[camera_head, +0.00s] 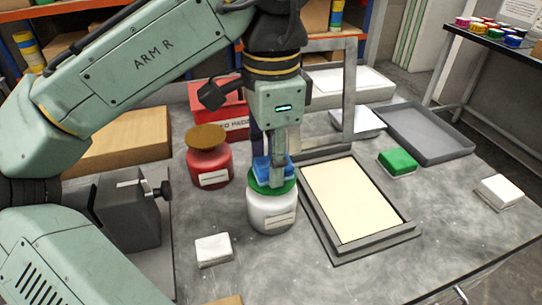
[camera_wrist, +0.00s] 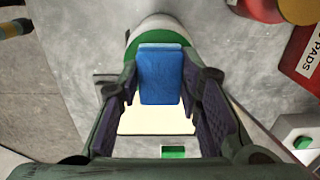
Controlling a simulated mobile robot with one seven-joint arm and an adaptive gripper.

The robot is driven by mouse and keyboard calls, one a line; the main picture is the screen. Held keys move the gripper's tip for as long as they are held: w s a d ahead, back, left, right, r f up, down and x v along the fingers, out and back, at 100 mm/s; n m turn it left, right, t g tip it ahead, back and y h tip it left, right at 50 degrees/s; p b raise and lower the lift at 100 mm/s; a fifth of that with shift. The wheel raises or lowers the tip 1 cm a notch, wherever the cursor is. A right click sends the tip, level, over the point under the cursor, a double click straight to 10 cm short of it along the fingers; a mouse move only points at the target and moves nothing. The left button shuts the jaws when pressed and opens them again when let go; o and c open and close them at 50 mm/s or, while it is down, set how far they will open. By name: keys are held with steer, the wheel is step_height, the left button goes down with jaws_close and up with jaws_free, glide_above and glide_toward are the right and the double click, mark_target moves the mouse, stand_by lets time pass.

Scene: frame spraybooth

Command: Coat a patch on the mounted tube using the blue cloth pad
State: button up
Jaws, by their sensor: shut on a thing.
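My gripper (camera_head: 277,172) is shut on the blue cloth pad (camera_head: 261,168), directly over a white pot with a green top (camera_head: 272,213). In the wrist view the blue pad (camera_wrist: 160,78) sits between the two fingers, with the green rim of the pot (camera_wrist: 143,36) behind it. The pad is at or just above the pot's green surface; I cannot tell whether it touches. I cannot pick out the mounted tube for certain. A grey upright frame (camera_head: 348,98) stands behind the pot.
A red pot with a brown lid (camera_head: 209,165) stands left of the white pot. A framed cream panel (camera_head: 350,195) lies to the right. A green pad (camera_head: 397,162), white blocks (camera_head: 213,250) and a grey tray (camera_head: 425,132) lie around. A dark clamp (camera_head: 128,210) stands at left. The front right tabletop is clear.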

steer(key=shift+r+p, duration=3.6)
steer(key=shift+p, duration=0.35)
steer(key=shift+f, duration=0.1)
